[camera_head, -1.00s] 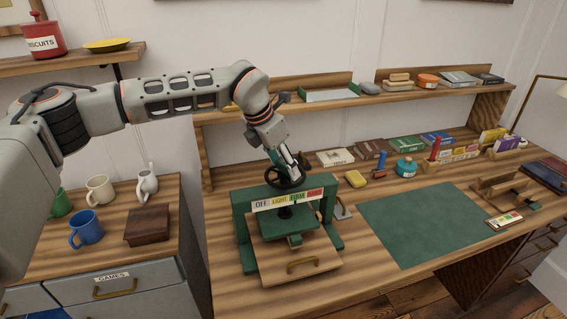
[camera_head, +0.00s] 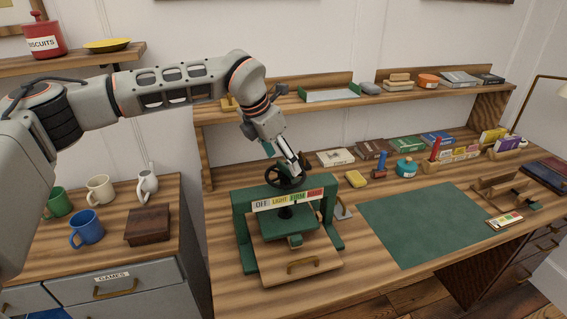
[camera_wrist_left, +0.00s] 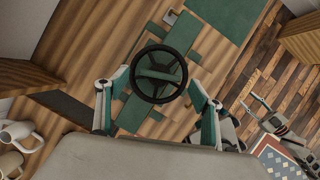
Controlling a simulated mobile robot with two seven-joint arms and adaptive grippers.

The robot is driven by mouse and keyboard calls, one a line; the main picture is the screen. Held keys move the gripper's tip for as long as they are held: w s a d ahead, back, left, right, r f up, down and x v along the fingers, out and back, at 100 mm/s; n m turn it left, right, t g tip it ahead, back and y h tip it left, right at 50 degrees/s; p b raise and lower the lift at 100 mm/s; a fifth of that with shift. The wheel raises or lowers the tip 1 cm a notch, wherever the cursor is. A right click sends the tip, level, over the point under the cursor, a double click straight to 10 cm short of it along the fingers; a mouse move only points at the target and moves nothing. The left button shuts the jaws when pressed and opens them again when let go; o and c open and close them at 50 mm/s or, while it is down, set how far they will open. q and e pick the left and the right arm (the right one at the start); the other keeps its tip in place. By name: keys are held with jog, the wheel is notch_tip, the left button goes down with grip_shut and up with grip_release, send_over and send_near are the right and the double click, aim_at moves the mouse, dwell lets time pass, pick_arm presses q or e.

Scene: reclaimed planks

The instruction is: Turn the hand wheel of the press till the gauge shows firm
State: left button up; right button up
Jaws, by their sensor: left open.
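The green press (camera_head: 240,222) stands on the desk with its black hand wheel (camera_head: 272,176) on top. Its gauge strip (camera_head: 288,200) reads OFF, LIGHT, FIRM and a red last field; I cannot make out where a pointer stands. My left gripper (camera_head: 294,168) is above the wheel, coming down from the upper left. In the left wrist view the wheel (camera_wrist_left: 136,82) lies ahead, between the two spread fingers of the open gripper (camera_wrist_left: 157,88). I cannot tell whether a finger touches the rim.
A wooden board with a brass handle (camera_head: 303,266) lies at the press's front. A yellow block (camera_head: 355,179) and a green mat (camera_head: 420,225) are to its right. Mugs (camera_head: 86,228) and a brown box (camera_head: 148,224) stand on the left cabinet. A shelf (camera_head: 330,107) runs behind.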

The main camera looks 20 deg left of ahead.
pick_arm(q)
jog(key=v, duration=0.9)
jog(key=shift+s+r, duration=0.15)
jog(key=shift+r, duration=0.25)
dwell(0.9)
